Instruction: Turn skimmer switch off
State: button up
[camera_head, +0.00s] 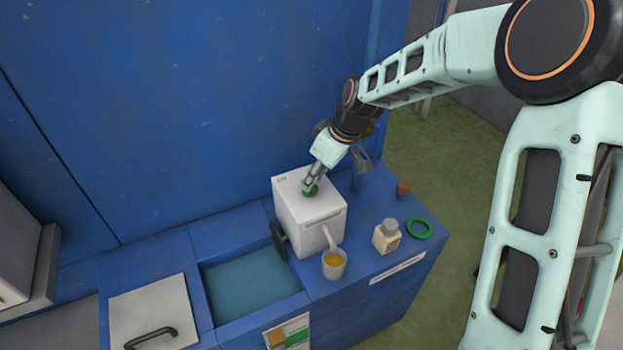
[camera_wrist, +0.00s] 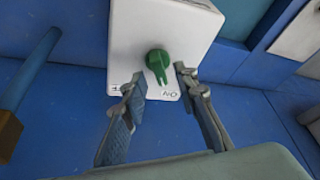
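The skimmer is a white box (camera_head: 306,222) on the blue counter, with a green rotary switch (camera_head: 311,191) on its top. In the wrist view, the green switch (camera_wrist: 157,62) has its narrow end toward the upside-down "ON" mark (camera_wrist: 168,93). Another mark at the left (camera_wrist: 114,90) is partly hidden by a finger, perhaps "OFF". My gripper (camera_head: 311,183) reaches down to the switch from above. In the wrist view, my gripper (camera_wrist: 160,76) is open, one finger on each side of the switch's narrow end, with gaps visible.
A cup of yellow-brown liquid (camera_head: 334,265) stands under the box's spout. A small white bottle (camera_head: 386,236), a green ring (camera_head: 418,229) and a brown stopper-like piece (camera_head: 403,188) are to the right. A blue-green liquid basin (camera_head: 250,282) lies left of the box.

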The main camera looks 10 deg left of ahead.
jog(key=shift+x, duration=1.1)
grip_shut()
